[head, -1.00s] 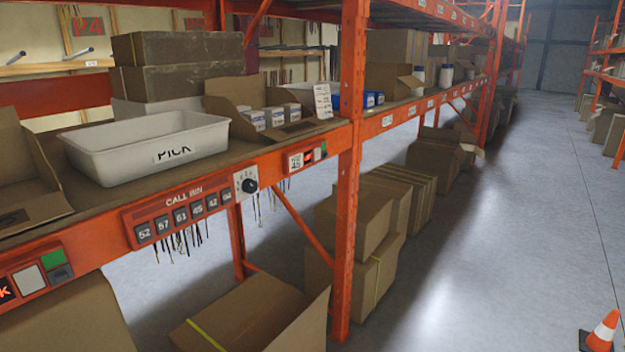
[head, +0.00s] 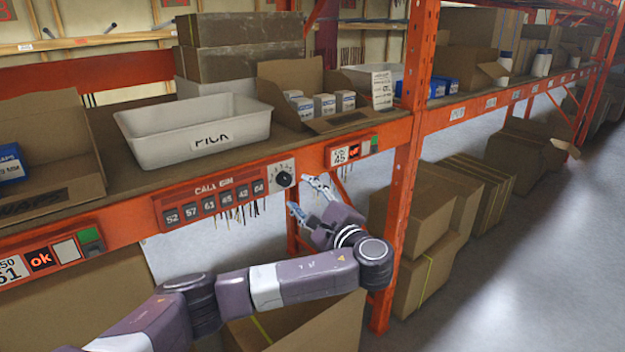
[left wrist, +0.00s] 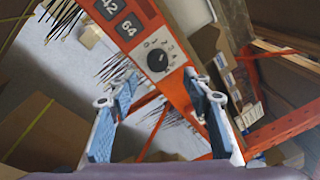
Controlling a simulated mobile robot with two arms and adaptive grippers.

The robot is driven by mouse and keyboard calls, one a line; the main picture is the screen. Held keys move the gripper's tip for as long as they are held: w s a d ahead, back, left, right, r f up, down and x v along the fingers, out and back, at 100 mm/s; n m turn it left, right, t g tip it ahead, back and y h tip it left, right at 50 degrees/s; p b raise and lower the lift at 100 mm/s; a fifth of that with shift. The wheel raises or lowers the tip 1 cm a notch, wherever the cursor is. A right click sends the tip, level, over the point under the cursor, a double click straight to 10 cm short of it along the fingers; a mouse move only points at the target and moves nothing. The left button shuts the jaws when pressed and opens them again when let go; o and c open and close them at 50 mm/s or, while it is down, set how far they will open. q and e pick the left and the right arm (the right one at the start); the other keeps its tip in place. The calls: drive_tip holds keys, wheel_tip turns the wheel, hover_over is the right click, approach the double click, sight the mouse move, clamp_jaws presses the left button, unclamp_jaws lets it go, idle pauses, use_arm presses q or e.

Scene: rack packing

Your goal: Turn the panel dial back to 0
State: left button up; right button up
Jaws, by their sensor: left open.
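The panel dial is a black round knob (head: 284,179) on a white plate with small markings, on the orange shelf beam right of the "CALL BIN" panel (head: 208,201). It also shows in the left wrist view (left wrist: 158,61), with digits around it. Which digit the knob points at is too small to tell. My left gripper (head: 307,197) is open and empty, just right of and below the dial in the head view. In the left wrist view my left gripper (left wrist: 160,92) has the dial between and beyond its fingertips, apart from them. My right gripper is not in view.
A white "PICK" tote (head: 150,148) and an open carton of small boxes (head: 330,124) stand on the shelf above. An orange upright (head: 404,170) stands right of my left gripper. Thin dark strands hang below the beam. Cardboard boxes (head: 425,215) stand on the floor.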

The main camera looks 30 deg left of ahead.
sight(286, 182)
use_arm(q)
drive_tip(key=p+x, duration=0.1)
drive_tip(key=x, duration=0.2)
drive_tip(key=p+x, duration=0.1)
drive_tip(key=x, duration=0.2)
drive_tip(key=shift+s+a, duration=0.15)
drive_tip(key=shift+s, duration=0.25)
drive_tip(key=shift+w+a+f, duration=0.1)
drive_tip(key=shift+w+a, duration=0.35)
drive_tip(key=c, duration=1.2)
drive_tip(key=shift+o, duration=0.2)
drive_tip(key=shift+f, duration=0.1)
